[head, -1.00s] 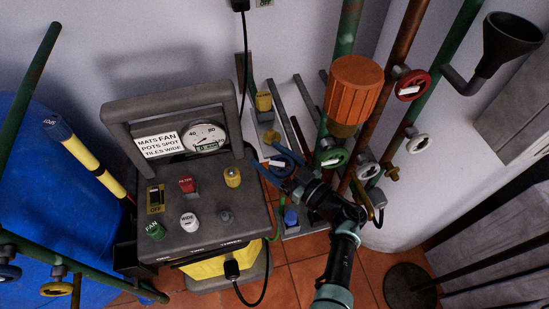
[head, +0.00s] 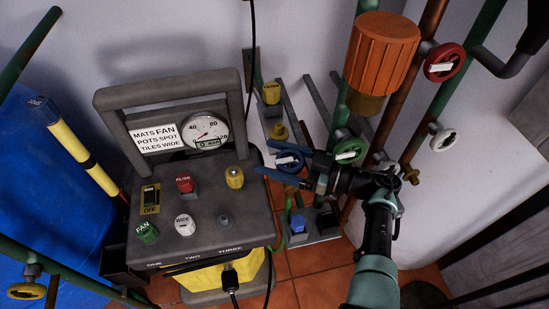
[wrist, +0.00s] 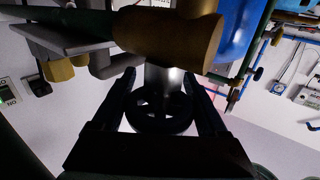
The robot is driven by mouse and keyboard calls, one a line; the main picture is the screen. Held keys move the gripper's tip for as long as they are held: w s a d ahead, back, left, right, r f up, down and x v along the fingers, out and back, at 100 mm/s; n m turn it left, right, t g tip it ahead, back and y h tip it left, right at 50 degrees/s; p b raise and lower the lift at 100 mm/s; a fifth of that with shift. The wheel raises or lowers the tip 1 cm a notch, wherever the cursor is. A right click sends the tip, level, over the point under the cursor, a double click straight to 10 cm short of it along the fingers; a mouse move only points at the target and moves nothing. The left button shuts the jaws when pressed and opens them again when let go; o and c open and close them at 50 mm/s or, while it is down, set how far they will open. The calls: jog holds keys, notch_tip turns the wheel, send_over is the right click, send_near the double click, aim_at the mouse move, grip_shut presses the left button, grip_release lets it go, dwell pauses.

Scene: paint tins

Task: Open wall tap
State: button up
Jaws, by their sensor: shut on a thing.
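A blue handwheel (head: 289,161) with a small white label sits on the pipework left of the green handwheel (head: 349,150). My gripper (head: 270,156) reaches in from the right, its blue fingers on either side of the blue wheel, shut on it. In the wrist view the handwheel (wrist: 160,112) looks dark and lies between my two fingers (wrist: 160,76), with a brass-coloured pipe body (wrist: 190,42) beyond it. A red handwheel (head: 444,61) and a white handwheel (head: 443,138) are further right. I cannot read the wheel labels, nor tell how far the held wheel is turned.
A grey control box (head: 200,225) with knobs, switches and a gauge (head: 205,130) stands close to the left of my gripper. An orange ribbed cap (head: 382,52) sits on the pipes above my wrist. A blue barrel (head: 45,170) is at far left. Tiled floor shows below.

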jog(key=shift+r, duration=0.1)
jog(key=o, duration=1.3)
jog(key=shift+a, duration=0.1)
jog(key=shift+p, duration=0.45)
